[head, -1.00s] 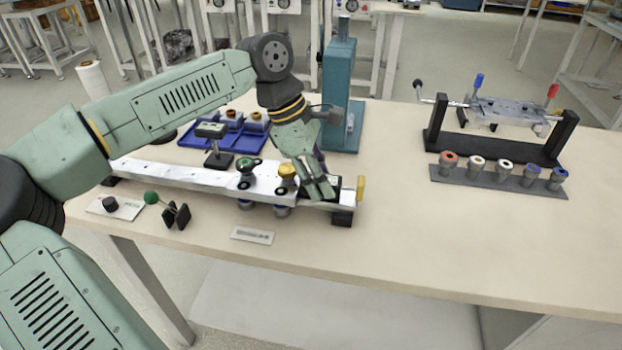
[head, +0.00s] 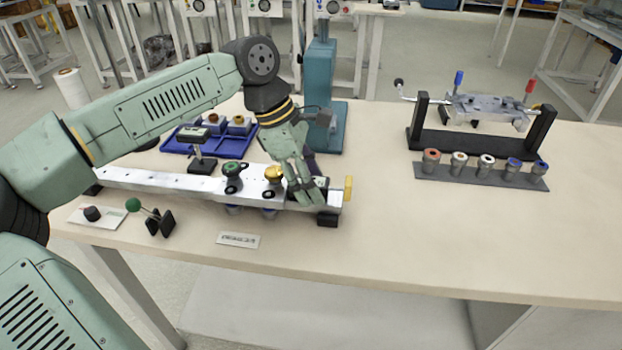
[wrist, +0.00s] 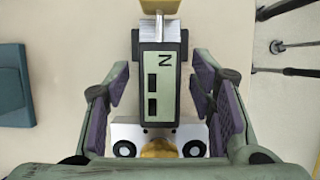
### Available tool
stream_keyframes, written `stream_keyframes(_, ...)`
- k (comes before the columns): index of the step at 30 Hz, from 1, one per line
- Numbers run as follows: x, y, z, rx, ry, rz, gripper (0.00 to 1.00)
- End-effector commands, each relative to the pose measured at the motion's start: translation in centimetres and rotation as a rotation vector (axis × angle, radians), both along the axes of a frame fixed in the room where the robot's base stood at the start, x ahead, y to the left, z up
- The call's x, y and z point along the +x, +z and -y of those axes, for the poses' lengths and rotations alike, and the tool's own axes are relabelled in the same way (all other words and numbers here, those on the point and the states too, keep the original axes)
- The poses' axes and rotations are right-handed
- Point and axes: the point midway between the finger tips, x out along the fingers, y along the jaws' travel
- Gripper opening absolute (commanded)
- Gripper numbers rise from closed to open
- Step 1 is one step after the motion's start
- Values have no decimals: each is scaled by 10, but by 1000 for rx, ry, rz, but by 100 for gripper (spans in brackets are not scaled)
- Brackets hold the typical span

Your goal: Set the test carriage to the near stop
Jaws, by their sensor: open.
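A long white rail (head: 150,180) lies on the bench on low black feet. A green knob (head: 232,169) and a yellow knob (head: 273,174) stand on it. At its right end is a dark block with a pale marked face (wrist: 157,85), perhaps the test carriage, with a yellow end piece (head: 348,188) beyond it. My gripper (head: 312,200) is low over this end. In the wrist view its open purple-padded fingers (wrist: 160,88) stand on both sides of the block, with gaps visible. The gripper partly hides the block in the head view. I cannot tell which stop is the near one.
A blue tray (head: 172,143) and a small display stand (head: 201,150) are behind the rail. A teal column (head: 322,100) stands behind my gripper. A green-ball lever (head: 134,205) and a label plate (head: 239,240) are in front. A stand with a silver carriage (head: 490,107) is right; bench front right is clear.

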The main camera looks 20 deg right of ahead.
Motion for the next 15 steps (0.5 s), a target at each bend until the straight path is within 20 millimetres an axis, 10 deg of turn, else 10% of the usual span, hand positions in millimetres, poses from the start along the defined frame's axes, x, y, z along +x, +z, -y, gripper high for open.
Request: stream_keyframes(15, 12, 48, -16, -2, 4, 3, 50)
